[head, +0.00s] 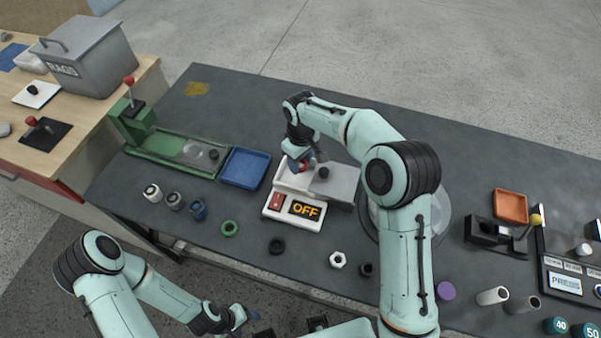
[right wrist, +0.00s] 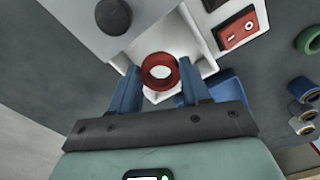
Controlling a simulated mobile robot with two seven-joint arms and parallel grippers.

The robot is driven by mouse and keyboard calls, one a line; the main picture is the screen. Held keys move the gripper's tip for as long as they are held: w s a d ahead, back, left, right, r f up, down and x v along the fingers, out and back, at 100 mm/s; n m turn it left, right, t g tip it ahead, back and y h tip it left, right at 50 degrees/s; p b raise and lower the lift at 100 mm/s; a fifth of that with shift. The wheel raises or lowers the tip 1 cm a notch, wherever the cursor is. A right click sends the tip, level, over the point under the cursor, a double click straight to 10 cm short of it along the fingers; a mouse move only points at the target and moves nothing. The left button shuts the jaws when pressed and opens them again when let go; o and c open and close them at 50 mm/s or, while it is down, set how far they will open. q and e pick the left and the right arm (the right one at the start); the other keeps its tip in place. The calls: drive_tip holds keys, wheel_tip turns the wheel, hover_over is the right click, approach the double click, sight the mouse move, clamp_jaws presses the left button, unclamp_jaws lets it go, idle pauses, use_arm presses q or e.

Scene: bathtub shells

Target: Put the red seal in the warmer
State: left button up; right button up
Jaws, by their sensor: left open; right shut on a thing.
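The warmer (head: 276,207) is a white box on the dark table with a red switch and a display reading OFF. Its grey lid (head: 342,184) with a black knob lies to the right, leaving the left part open. My right gripper (head: 304,164) is over that open part, shut on the red seal (right wrist: 160,71). The seal is a ring between the blue fingertips (right wrist: 160,78), with white warmer walls around and below it. I cannot tell whether it touches the floor. My left gripper (head: 243,315) is open and empty at the bottom edge, partly cut off.
A blue tray (head: 245,168) and green fixture (head: 170,145) stand left of the warmer. A green ring (head: 229,228), black ring (head: 276,245) and white nut (head: 338,260) lie in front. An orange tray (head: 510,207) is at right.

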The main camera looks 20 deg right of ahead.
sight(301, 179)
use_arm(q)
drive_tip(key=shift+s+f, duration=0.15)
drive_tip(key=shift+f, duration=0.05)
use_arm(e)
drive_tip(key=shift+f, duration=3)
drive_tip(key=shift+f, duration=0.2)
drive_tip(key=o, duration=1)
drive_tip(key=shift+r, duration=0.15)
use_arm(q)
drive_tip(key=shift+w+r+p, duration=0.4)
drive_tip(key=shift+w+r, duration=0.15)
drive_tip(key=shift+r, duration=0.15)
use_arm(e)
wheel_tip(301, 179, up, 12)
drive_tip(key=shift+r, duration=0.1)
